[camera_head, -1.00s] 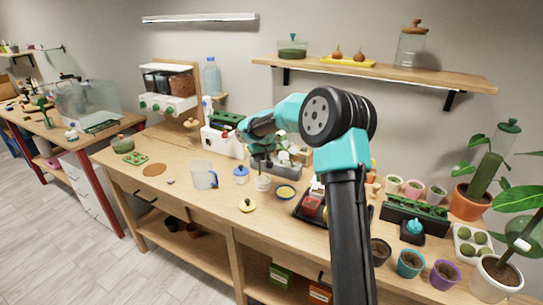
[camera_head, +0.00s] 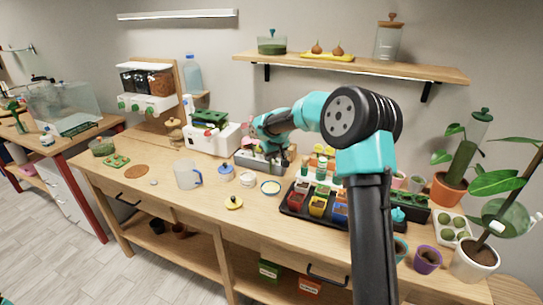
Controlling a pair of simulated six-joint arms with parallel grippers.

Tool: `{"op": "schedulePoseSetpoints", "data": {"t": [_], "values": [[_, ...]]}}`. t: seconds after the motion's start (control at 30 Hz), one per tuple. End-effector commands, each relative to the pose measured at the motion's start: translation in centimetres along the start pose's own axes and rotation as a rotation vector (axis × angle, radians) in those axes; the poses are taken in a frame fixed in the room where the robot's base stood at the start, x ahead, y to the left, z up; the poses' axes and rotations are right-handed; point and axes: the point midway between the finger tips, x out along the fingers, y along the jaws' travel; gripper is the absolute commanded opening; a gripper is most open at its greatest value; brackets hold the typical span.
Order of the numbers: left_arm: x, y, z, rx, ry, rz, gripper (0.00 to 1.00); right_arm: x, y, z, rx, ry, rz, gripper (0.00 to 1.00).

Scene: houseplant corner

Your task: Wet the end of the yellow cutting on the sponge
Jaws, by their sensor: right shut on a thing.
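My right gripper (camera_head: 271,151) points down over the grey tray (camera_head: 250,163) near the back of the bench, with my teal forearm above it. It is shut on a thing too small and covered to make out. I cannot pick out the yellow cutting.
The front left of the bench is free.

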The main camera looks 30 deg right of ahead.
Motion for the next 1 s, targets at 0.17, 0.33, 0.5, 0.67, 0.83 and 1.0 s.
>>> {"op": "schedulePoseSetpoints", "data": {"t": [0.17,0.33,0.5,0.67,0.83,1.0], "values": [[0.0,0.0,0.0,0.0,0.0,0.0,0.97,0.9,0.0,0.4,0.001,-0.002,0.0,0.0],[0.0,0.0,0.0,0.0,0.0,0.0,0.97,2.2,0.0,0.9,0.0,-0.003,0.0,0.0],[0.0,0.0,0.0,0.0,0.0,0.0,0.97,3.6,0.0,1.6,0.0,-0.002,0.0,0.0],[0.0,0.0,0.0,0.0,0.0,0.0,0.97,4.8,0.0,2.0,0.001,-0.002,0.0,0.0],[0.0,0.0,0.0,0.0,0.0,0.0,0.97,5.3,0.0,2.2,0.0,0.0,0.0,0.0],[0.0,0.0,0.0,0.0,0.0,0.0,0.97,5.4,0.0,2.3,0.0,0.0,0.0,0.0]]}}
